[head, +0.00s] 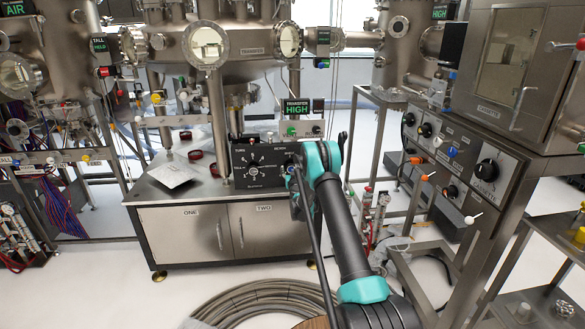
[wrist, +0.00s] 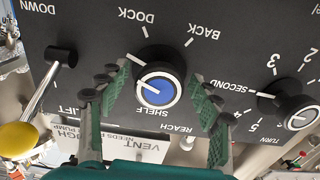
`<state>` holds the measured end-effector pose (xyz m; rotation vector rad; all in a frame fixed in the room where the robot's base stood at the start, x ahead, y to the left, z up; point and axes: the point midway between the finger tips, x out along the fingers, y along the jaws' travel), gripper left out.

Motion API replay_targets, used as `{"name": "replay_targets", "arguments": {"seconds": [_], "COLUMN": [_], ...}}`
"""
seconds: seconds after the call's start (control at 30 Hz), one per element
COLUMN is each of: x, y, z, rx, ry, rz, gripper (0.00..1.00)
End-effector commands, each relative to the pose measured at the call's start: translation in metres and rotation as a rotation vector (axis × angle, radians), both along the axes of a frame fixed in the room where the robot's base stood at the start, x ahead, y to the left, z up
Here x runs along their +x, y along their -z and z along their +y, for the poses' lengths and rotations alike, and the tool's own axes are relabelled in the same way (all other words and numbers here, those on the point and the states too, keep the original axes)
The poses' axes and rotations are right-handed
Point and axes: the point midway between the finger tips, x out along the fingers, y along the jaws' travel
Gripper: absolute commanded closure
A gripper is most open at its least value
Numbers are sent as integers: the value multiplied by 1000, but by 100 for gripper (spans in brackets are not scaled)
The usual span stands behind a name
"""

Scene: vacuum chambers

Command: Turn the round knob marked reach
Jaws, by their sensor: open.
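The round knob marked reach (wrist: 158,88) has a blue cap with a white line and sits on a black panel. In the wrist view its labels appear upside down, with DOCK, BACK and SHELF around it and REACH below. The white line points to picture left and slightly up. My gripper (wrist: 157,82) is open, its green-backed fingers on either side of the knob, with visible gaps. In the head view my gripper (head: 293,172) is at the right end of the black panel (head: 240,182), and the arm hides the knob.
A second knob marked turn (wrist: 290,105) is close to the right finger in the wrist view. A lever with a yellow ball (wrist: 18,138) sticks out at left. The panel stands on a steel cabinet (head: 185,232); a hose coil (head: 250,295) lies on the floor.

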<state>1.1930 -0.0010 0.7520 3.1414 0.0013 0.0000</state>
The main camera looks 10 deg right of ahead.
Motion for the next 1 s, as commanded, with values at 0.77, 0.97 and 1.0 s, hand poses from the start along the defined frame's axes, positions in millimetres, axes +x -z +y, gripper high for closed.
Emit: {"name": "replay_targets", "arguments": {"seconds": [0.77, 0.97, 1.0], "x": [1, 1, 1], "y": [0, 0, 0], "z": [1, 1, 1], "rx": [0, 11, 19], "ry": [1, 1, 1], "rz": [0, 0, 0], "gripper": [86, 87, 87]}}
